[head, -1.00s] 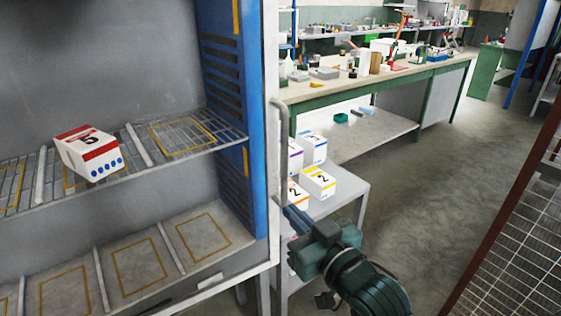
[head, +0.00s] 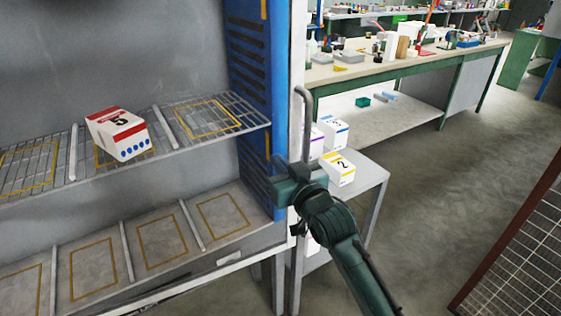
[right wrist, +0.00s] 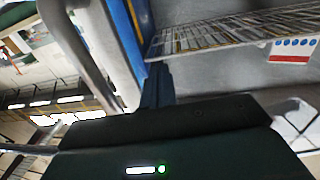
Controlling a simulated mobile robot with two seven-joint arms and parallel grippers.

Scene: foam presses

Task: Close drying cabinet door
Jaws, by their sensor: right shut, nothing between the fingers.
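The drying cabinet fills the left of the head view, its front open onto a wire shelf (head: 150,165) and a grey floor with yellow outlines. Its slotted blue side wall (head: 258,70) ends at a pale upright edge (head: 297,60). A grey bar handle (head: 304,120) runs along that edge; the door face is not clearly visible. My left gripper is not in view.
A white-and-red box (head: 118,134) sits on the wire shelf. A small grey table (head: 365,180) with several numbered boxes stands right of the cabinet. A long workbench (head: 400,68) is behind. A brown-framed mesh panel (head: 520,240) stands at right; floor between is clear.

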